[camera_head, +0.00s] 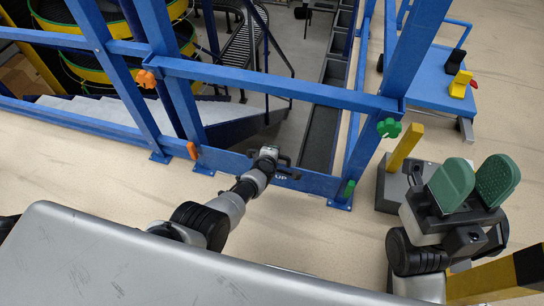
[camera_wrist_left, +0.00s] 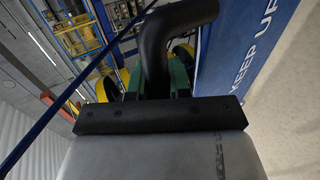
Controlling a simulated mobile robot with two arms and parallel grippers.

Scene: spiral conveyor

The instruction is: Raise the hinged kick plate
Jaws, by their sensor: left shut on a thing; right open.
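The blue kick plate (camera_head: 318,183) spans low between the posts of the blue frame, close to the floor. Its white lettering partly shows, and in the left wrist view the plate (camera_wrist_left: 214,60) reads "KEEP UP". My left gripper (camera_head: 268,154) reaches the plate near its middle and hides part of it. In the left wrist view its green fingers (camera_wrist_left: 160,80) are shut on a curved black handle (camera_wrist_left: 158,45) beside the plate. The plate's hinge cannot be made out. My right gripper (camera_head: 474,182) is open and empty, its green pads apart, at the right.
Orange knobs (camera_head: 146,79) and a green clover-shaped knob (camera_head: 389,128) sit on the blue frame. A yellow post (camera_head: 404,147) on a grey base stands near my right gripper. Behind are a blue table (camera_head: 425,85) and conveyor rollers (camera_head: 240,50). Beige floor before the plate is clear.

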